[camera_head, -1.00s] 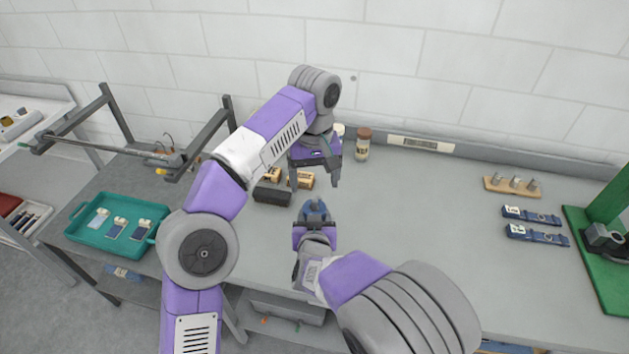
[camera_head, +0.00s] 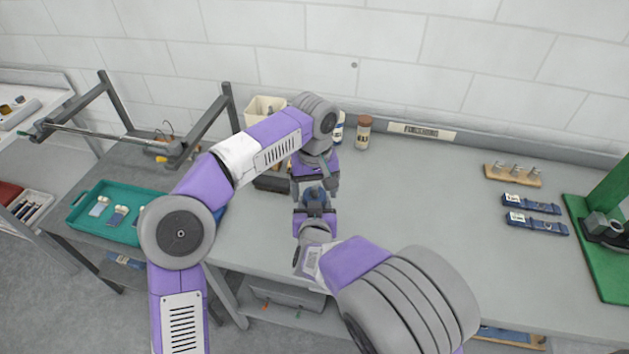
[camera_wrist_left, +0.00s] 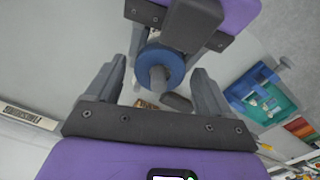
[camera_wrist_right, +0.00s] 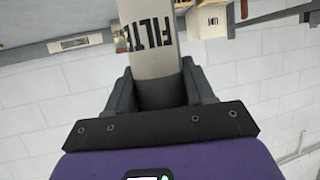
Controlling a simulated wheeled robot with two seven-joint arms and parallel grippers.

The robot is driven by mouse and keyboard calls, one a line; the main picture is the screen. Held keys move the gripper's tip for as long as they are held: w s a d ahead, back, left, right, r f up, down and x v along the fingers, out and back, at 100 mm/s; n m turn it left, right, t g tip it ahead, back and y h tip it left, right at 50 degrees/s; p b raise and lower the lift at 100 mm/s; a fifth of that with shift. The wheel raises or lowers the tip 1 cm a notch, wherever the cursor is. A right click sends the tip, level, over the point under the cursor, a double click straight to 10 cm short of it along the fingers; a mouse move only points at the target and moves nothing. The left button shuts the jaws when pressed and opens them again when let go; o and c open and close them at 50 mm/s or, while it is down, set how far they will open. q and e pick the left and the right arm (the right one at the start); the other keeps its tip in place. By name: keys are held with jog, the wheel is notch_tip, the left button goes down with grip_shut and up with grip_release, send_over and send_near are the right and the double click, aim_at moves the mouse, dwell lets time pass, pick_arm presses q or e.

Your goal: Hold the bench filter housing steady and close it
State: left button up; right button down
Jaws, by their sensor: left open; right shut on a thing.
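The filter housing has a blue cap (camera_head: 314,196) with a grey knob in the head view. The cap also shows as a blue ring in the left wrist view (camera_wrist_left: 160,66). Its pale body, marked "FILT", shows in the right wrist view (camera_wrist_right: 147,40). My right gripper (camera_wrist_right: 160,88) is shut on that body and holds it above the bench. My left gripper (camera_head: 315,188) is open just over the cap. In the left wrist view its fingers (camera_wrist_left: 158,88) stand on either side of the cap, with visible gaps. My grippers hide much of the housing in the head view.
A dark block (camera_head: 272,183) and a cream bin (camera_head: 262,108) stand behind my left arm. Brown-capped jar (camera_head: 364,132) is near the wall. A teal tray (camera_head: 82,205) is at left.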

pick_arm(q)
jog(key=c, duration=1.1)
jog(key=shift+m, duration=1.7)
jog(key=o, duration=1.2)
jog(key=shift+r, duration=2.2)
jog(key=shift+n, duration=0.4)
jog(key=shift+c, duration=0.5)
